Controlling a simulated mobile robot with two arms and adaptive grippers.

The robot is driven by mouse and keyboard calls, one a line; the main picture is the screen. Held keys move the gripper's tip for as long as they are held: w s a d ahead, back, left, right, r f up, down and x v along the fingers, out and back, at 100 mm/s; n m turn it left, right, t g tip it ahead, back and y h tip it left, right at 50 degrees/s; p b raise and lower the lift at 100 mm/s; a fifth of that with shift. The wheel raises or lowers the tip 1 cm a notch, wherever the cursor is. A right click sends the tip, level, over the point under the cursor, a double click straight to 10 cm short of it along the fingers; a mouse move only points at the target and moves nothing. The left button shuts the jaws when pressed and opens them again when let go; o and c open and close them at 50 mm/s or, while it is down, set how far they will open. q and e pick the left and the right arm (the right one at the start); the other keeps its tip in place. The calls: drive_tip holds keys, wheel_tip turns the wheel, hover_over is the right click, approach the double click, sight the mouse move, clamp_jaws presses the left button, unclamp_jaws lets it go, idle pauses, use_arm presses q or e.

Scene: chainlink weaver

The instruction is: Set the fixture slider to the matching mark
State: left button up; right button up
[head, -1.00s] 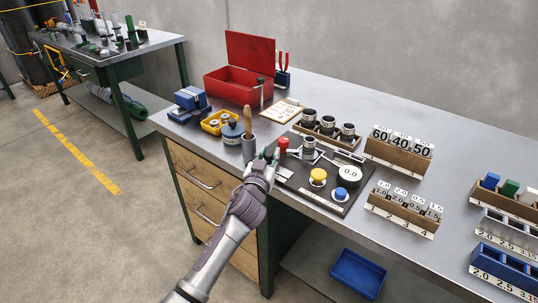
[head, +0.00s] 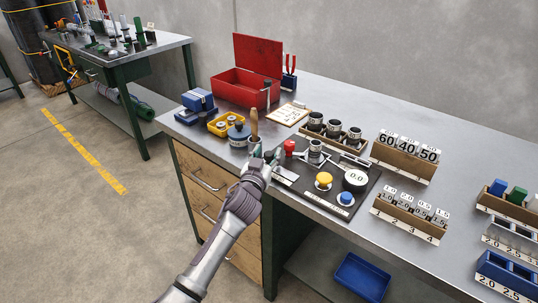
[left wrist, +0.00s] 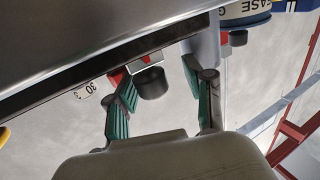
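The fixture is a black board (head: 318,196) on the bench, with a red knob (head: 289,147), a yellow button (head: 324,179), a blue button (head: 346,198) and a round gauge reading 0.0 (head: 355,179). My left gripper (head: 268,157) is at the board's left edge, just left of the red knob. In the left wrist view its green-padded fingers (left wrist: 164,100) are apart. A dark round knob (left wrist: 151,83) shows near the left finger; contact cannot be told. A scale marked 30 (left wrist: 88,90) is beside it. The slider's setting is not readable. My right gripper is not in view.
A can (head: 238,134) and a wooden handle (head: 254,124) stand close behind my left gripper. A grey cup (left wrist: 206,48) is close to one finger in the left wrist view. Number blocks (head: 408,147) and a rack (head: 409,222) stand to the right.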

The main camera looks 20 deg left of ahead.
use_arm(q)
drive_tip(key=shift+s+d, duration=0.15)
drive_tip(key=shift+s, duration=0.05)
drive_tip(key=s, duration=1.1)
drive_tip(key=shift+s+d, duration=0.15)
drive_tip(key=shift+s, duration=0.15)
